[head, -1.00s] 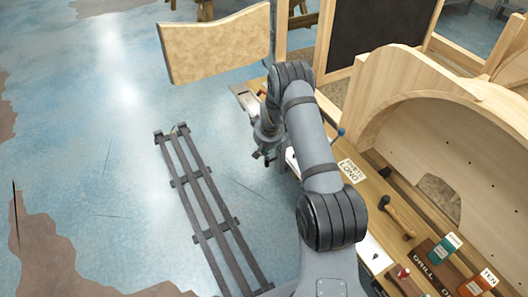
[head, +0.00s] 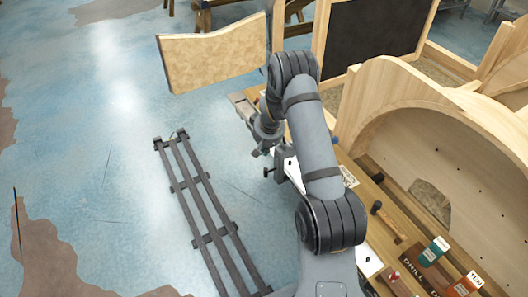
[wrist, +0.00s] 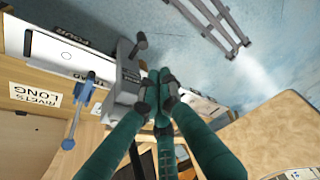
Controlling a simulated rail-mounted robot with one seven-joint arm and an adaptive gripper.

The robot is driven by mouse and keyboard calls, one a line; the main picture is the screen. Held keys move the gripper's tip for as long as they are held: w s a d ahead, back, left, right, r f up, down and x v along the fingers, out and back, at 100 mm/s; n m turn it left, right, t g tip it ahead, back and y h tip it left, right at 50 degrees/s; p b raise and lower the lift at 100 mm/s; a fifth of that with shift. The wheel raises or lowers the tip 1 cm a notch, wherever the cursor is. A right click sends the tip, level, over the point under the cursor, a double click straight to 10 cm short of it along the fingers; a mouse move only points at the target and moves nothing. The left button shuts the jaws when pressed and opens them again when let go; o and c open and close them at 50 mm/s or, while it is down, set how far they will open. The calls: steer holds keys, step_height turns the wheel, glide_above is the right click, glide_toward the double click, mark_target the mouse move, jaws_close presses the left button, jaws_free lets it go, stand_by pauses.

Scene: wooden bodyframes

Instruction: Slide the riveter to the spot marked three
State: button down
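A grey block-shaped tool with a lever and dark knob, which I take for the riveter (wrist: 127,76), stands at the edge of a long white plate (wrist: 60,52) in the wrist view. Small lettering shows on its side. Dark labels run along the plate; one reads FOUR (wrist: 73,37), another is partly hidden by the tool.
A blue-handled tool (wrist: 79,108) stands beside the RIVETS LONG sign (wrist: 35,95). A large curved wooden frame (head: 455,120) rises right of the bench. Floor left of the bench holds a dark rack (head: 208,215).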

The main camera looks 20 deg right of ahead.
steer(key=s+d+f+m+g+b, duration=0.1)
steer(key=s+f+m+b, duration=0.35)
steer(key=f, duration=0.25)
steer(key=s+d+r+m+t+b, duration=0.1)
steer(key=s+d+r+m+b, duration=0.3)
steer(key=m, duration=1.1)
steer(key=s+d+r+m+t+b, duration=0.15)
steer(key=s+d+m+b, duration=0.4)
steer(key=m, duration=0.85)
steer(key=shift+g+y, duration=0.4)
steer(key=shift+g, duration=0.05)
steer(key=shift+w+a+f+b, duration=0.3)
steer(key=shift+w+f, duration=1.05)
steer(key=shift+w, duration=0.15)
steer(key=shift+w+a+f+b, duration=0.3)
steer(key=shift+w+a+f, duration=0.05)
steer(key=shift+w+f, duration=1.1)
steer(key=shift+w+a+f+b, duration=0.3)
steer(key=shift+w+f, duration=1)
steer(key=shift+w, duration=0.25)
